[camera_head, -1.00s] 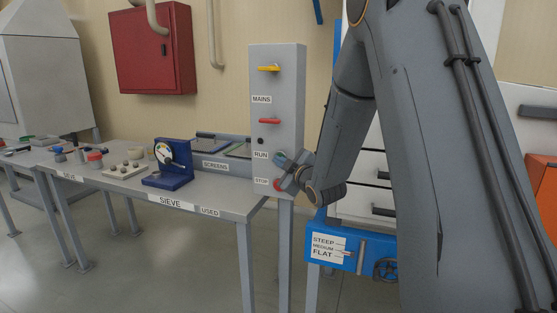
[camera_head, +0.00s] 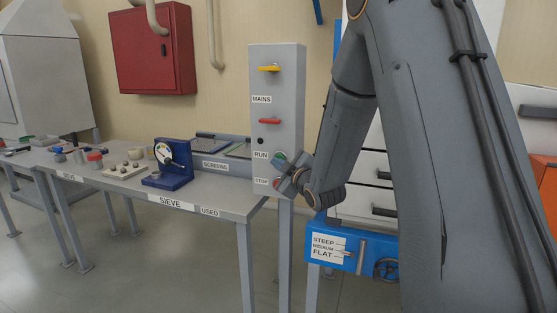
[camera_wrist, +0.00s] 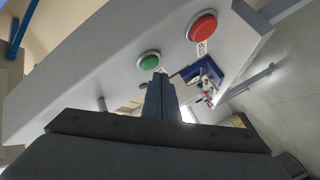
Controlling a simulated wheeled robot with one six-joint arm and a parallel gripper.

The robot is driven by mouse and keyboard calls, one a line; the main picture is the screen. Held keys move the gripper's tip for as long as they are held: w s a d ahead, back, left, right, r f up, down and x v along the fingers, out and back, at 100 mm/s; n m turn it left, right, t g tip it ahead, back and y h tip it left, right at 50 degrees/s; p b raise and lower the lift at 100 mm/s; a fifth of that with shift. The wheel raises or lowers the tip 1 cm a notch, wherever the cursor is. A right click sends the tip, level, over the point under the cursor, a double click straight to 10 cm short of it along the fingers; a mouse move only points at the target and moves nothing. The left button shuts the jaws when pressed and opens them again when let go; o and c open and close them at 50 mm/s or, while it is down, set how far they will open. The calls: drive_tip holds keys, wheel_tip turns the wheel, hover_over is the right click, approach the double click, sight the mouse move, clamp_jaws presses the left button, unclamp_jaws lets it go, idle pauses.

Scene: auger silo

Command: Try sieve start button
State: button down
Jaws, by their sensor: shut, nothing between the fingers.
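The grey control box (camera_head: 262,90) stands upright at the end of the sieve bench, with labels MAINS, RUN and STOP. The green button (camera_head: 279,158) sits beside RUN and the red button (camera_head: 277,183) beside STOP, partly behind my gripper. My gripper (camera_head: 287,172) is shut and empty, close to the box face. In the wrist view the closed fingers (camera_wrist: 160,82) point at the box just below the green button (camera_wrist: 149,61); the red button (camera_wrist: 202,26) is up and right. Whether the fingertips touch the green button, I cannot tell.
The bench (camera_head: 215,199) holds a blue gauge stand (camera_head: 176,168) and small parts. A blue frame with a STEEP–FLAT plate (camera_head: 328,247) stands close below my arm.

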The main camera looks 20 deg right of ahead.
drive_tip(key=shift+s+a, duration=0.75)
drive_tip(key=shift+s, duration=0.25)
drive_tip(key=shift+s+a, duration=0.75)
drive_tip(key=shift+s, duration=0.25)
drive_tip(key=s+d+f+m+g+h, duration=0.25)
drive_tip(key=s+f+m+g, duration=0.45)
drive_tip(key=s+f, duration=0.45)
drive_tip(key=s+a+f+m+g, duration=0.1)
drive_tip(key=s+g, duration=0.3)
drive_tip(key=s, duration=0.7)
drive_tip(key=s+a+f+m+g, duration=0.1)
drive_tip(key=s+f+m+g, duration=0.2)
drive_tip(key=s, duration=0.7)
drive_tip(key=shift+s+a+m+g, duration=0.3)
drive_tip(key=shift+s+m+g, duration=0.1)
drive_tip(key=shift+g, duration=0.7)
drive_tip(key=shift+h, duration=0.25)
